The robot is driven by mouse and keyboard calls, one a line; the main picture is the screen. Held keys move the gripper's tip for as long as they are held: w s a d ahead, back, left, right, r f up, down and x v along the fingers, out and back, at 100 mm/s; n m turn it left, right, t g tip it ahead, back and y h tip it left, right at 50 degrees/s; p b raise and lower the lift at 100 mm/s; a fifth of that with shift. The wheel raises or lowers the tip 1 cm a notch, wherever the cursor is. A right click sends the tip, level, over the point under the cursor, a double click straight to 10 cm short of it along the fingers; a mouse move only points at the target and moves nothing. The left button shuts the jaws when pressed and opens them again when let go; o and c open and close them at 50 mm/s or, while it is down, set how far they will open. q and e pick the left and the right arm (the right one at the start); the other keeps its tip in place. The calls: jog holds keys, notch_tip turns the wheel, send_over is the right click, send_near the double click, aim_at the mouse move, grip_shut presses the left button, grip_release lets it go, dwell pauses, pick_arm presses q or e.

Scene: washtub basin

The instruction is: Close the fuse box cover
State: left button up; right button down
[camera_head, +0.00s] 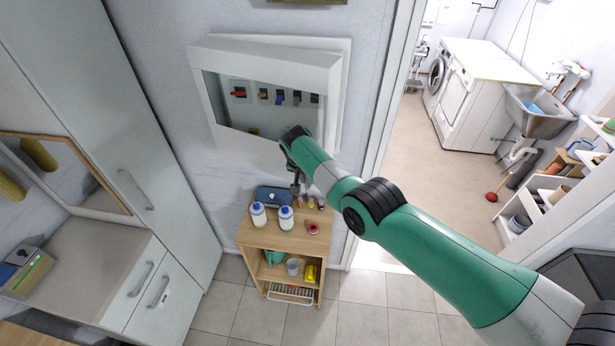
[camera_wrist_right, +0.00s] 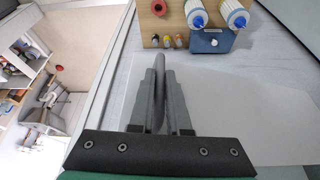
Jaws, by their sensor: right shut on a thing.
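The fuse box (camera_head: 345,60) is on the wall, with several coloured switches inside. Its cover (camera_head: 265,55) is a white frame with a clear window and stands ajar, tilted out from the box. My right gripper (camera_head: 297,184) is at the lower side of the cover, partly hidden by my own arm. In the right wrist view its fingers (camera_wrist_right: 161,112) are shut on a thin grey rounded piece (camera_wrist_right: 159,85), which seems to be the cover's handle. White panel surface lies beside the fingers there. My left gripper is not in view.
A small wooden shelf (camera_head: 262,238) stands below the box, with two white bottles (camera_head: 258,215), a blue box (camera_head: 274,194) and a red roll (camera_head: 313,228) on it. A tall cabinet (camera_head: 150,130) is at left. An open doorway (camera_head: 420,150) is at right.

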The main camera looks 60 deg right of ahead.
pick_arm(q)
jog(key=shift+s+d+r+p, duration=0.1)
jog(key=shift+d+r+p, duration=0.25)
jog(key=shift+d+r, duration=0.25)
pick_arm(e)
jog(key=shift+s+d, duration=0.1)
jog(key=shift+d, duration=0.6)
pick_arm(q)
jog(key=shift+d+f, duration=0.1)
pick_arm(e)
jog(key=shift+f, duration=0.1)
jog(key=c, duration=1.2)
grip_release()
jog(key=shift+o, duration=0.2)
jog(key=shift+r, duration=0.2)
